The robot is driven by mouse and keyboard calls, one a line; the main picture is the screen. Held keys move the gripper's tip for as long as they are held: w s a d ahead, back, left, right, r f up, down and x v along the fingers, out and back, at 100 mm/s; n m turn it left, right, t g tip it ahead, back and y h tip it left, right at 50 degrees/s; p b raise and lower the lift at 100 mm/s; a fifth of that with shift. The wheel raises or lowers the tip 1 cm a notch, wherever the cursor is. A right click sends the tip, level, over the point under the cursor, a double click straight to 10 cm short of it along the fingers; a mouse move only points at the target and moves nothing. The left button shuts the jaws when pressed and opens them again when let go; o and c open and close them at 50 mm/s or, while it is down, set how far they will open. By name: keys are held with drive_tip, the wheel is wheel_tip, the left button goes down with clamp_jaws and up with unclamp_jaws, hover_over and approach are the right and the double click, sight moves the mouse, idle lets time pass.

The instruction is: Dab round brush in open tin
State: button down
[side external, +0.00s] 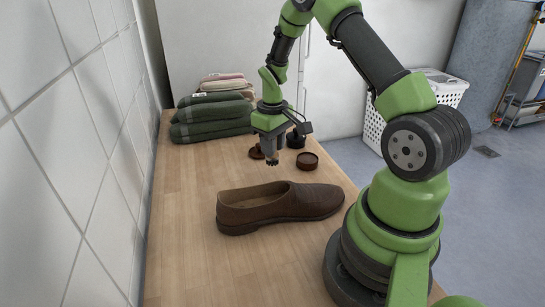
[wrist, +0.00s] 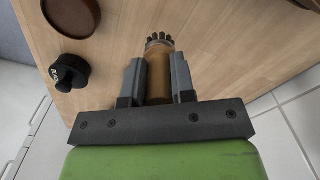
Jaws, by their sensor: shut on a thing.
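My gripper (side external: 270,147) is shut on the round brush (side external: 272,160), which points bristles down above the table. In the wrist view the brush (wrist: 159,78) has a tan handle between the two grey fingers (wrist: 158,66), with dark bristles past the tips. The open tin (side external: 307,162), round and dark brown, stands just right of the brush in the side view. It also shows, cut off, at the top left of the wrist view (wrist: 70,14). The bristles are apart from the tin.
A black knobbed item (side external: 296,139) stands behind the tin. A brown shoe (side external: 280,205) lies nearer the camera. Folded towels (side external: 212,117) are stacked at the back left. The wooden table (side external: 185,250) is clear at front left.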

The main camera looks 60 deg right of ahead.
wheel_tip(320, 180, up, 5)
drive_tip(key=shift+d+f, duration=0.1)
drive_tip(key=shift+d, duration=0.05)
drive_tip(key=s+d, duration=0.6)
drive_tip(key=d, duration=0.2)
drive_tip(key=shift+s+d+f, duration=0.1)
drive_tip(key=shift+f, duration=1.4)
drive_tip(key=shift+s+d+f, duration=0.1)
drive_tip(key=shift+f, duration=1.4)
drive_tip(key=shift+f, duration=0.6)
drive_tip(key=shift+r, duration=0.15)
wheel_tip(320, 180, up, 7)
